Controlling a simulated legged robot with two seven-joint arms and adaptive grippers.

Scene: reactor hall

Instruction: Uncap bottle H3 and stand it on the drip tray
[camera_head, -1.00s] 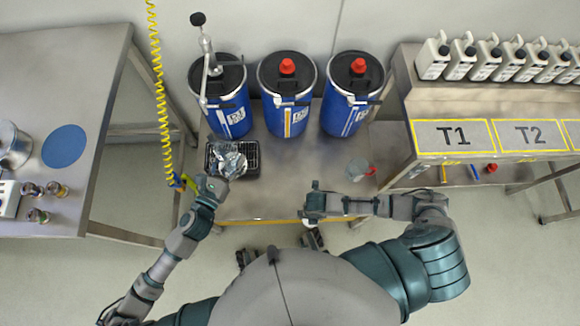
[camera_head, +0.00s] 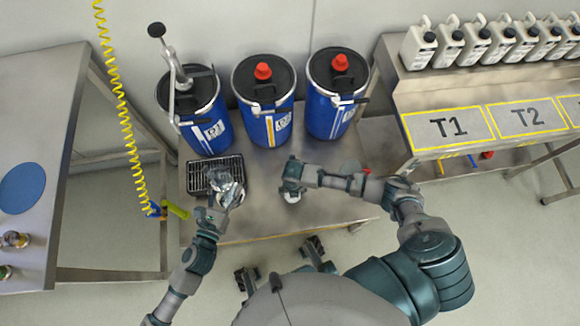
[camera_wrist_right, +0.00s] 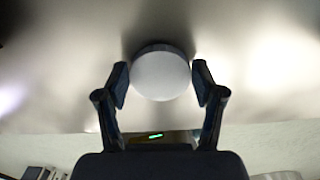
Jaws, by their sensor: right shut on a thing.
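The black gridded drip tray (camera_head: 200,180) lies on the steel bench below the left blue drum. My left gripper (camera_head: 229,190) is over the tray's lower right part; its shiny fingers blur together, so I cannot tell whether they hold anything. My right gripper (camera_head: 291,188) is low over the bench, right of the tray. In the right wrist view its fingers (camera_wrist_right: 160,82) are shut on a white round thing (camera_wrist_right: 160,76), seen end-on; a white edge of it (camera_head: 292,198) shows in the head view. No label H3 is legible, so I cannot tell whether this is its cap.
Three blue drums (camera_head: 268,105) stand along the back of the bench; the left one carries a hand pump (camera_head: 172,60). White jugs (camera_head: 450,42) line the right shelf above T1 and T2. A yellow coiled hose (camera_head: 125,125) hangs left. A red item (camera_head: 366,170) is partly hidden behind my right arm.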

